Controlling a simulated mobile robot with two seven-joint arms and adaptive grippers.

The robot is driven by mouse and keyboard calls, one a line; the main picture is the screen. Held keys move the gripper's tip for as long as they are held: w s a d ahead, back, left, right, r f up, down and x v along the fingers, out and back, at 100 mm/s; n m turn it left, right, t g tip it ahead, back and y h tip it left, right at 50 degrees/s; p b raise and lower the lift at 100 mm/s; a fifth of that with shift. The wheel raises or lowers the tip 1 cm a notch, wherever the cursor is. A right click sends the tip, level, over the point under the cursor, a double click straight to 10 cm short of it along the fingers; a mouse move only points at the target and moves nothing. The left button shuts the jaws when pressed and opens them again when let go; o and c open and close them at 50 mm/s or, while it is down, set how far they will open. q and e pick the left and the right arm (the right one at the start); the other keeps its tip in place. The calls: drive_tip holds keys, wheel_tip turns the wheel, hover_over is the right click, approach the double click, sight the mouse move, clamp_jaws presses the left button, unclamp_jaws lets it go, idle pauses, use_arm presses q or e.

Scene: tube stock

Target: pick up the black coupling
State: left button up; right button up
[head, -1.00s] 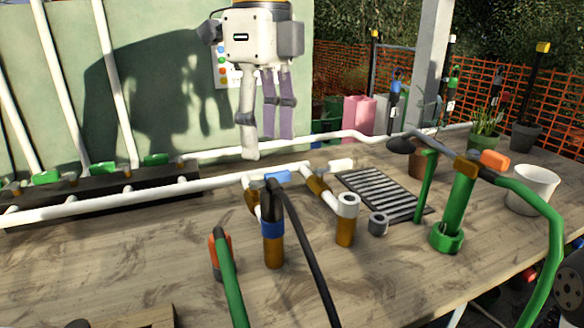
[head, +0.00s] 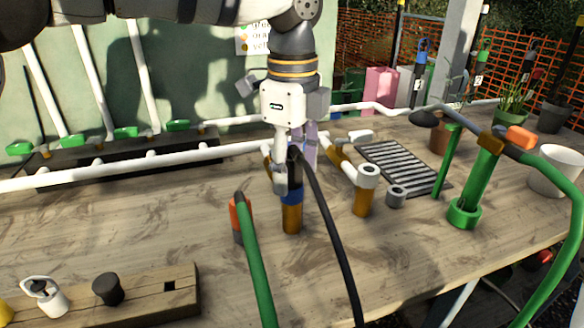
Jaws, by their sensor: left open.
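The black coupling (head: 294,165) is the dark end piece of a black hose. It stands upright on a brown post with a blue collar (head: 291,197), near the middle of the bench. My left gripper (head: 296,176) points down right over it and is open. One pale finger is in front and to the left of the coupling, the others behind and to the right. They partly hide the coupling, and I cannot tell whether they touch it. My right gripper is not in view.
A green hose with an orange end (head: 239,218) stands close on the left. A brown post with a grey ring (head: 364,190) and a loose grey ring (head: 396,196) are on the right. White pipe (head: 140,163) runs behind. A wooden block (head: 180,305) is at front left.

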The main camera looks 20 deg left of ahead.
sight(293, 147)
use_arm(q)
drive_tip(key=c, duration=1.3)
drive_tip(key=shift+o, duration=0.2)
drive_tip(key=shift+r, duration=0.4)
drive_tip(key=r, duration=0.3)
drive_tip(key=shift+s+d+r, duration=0.1)
drive_tip(key=shift+s+r, duration=0.2)
drive_tip(key=shift+s, duration=0.05)
drive_tip(key=s+d+r, duration=0.3)
drive_tip(key=s+r, duration=0.5)
drive_tip(key=s, duration=0.5)
drive_tip(key=shift+r+p, duration=0.25)
drive_tip(key=shift+p, duration=0.2)
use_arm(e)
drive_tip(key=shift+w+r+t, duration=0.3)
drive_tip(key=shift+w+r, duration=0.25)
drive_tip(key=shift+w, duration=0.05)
use_arm(q)
drive_tip(key=shift+d+r, duration=0.1)
drive_tip(key=shift+r, duration=0.05)
